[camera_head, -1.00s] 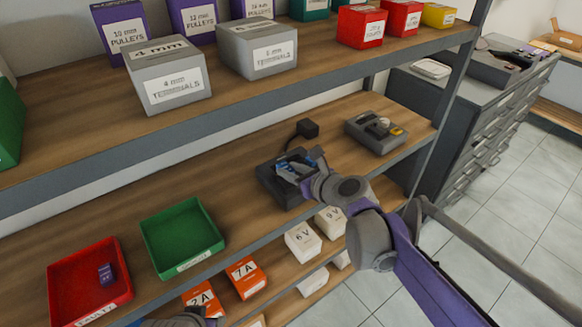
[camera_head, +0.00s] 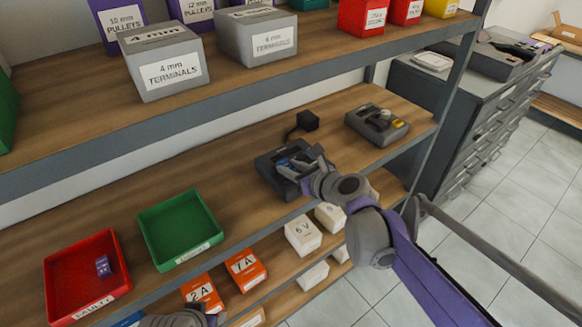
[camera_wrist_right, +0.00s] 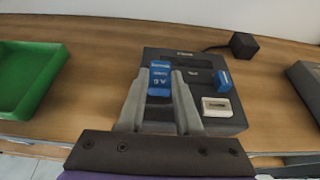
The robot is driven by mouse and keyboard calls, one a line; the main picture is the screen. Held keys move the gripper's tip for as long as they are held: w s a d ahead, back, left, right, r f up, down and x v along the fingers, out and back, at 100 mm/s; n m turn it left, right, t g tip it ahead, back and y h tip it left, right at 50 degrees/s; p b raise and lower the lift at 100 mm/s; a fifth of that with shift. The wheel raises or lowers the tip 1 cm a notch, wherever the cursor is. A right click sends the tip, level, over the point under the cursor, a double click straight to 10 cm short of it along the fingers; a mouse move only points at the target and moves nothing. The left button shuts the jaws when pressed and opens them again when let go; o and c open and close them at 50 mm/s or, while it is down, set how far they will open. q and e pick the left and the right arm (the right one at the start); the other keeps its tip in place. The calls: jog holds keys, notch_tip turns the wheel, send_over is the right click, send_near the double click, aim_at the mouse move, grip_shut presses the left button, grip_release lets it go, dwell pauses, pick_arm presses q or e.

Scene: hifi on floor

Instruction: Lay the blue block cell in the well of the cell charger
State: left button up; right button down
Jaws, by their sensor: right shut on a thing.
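The cell charger (camera_head: 268,178) is a dark grey box on the middle shelf, and it also shows in the right wrist view (camera_wrist_right: 160,53). My right gripper (camera_head: 302,160) is over it, shut on the blue block cell (camera_wrist_right: 160,77), which shows between the fingertips in the right wrist view. The cell is over the charger's dark recess; I cannot tell whether it touches the bottom. The fingers hide part of the well. Only a grey part of my left arm (camera_head: 182,319) shows at the bottom edge, and its fingers are not clear.
A grey device (camera_head: 377,124) stands to the right. Green (camera_head: 180,228) and red (camera_head: 85,275) trays stand left. The upper shelf hangs above.

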jog(key=shift+f+b, duration=0.3)
jog(key=shift+f, duration=0.1)
dwell(1.1)
jog(key=c, duration=0.5)
grip_release()
jog(key=shift+r+p, duration=2.3)
jog(key=shift+r, duration=1.25)
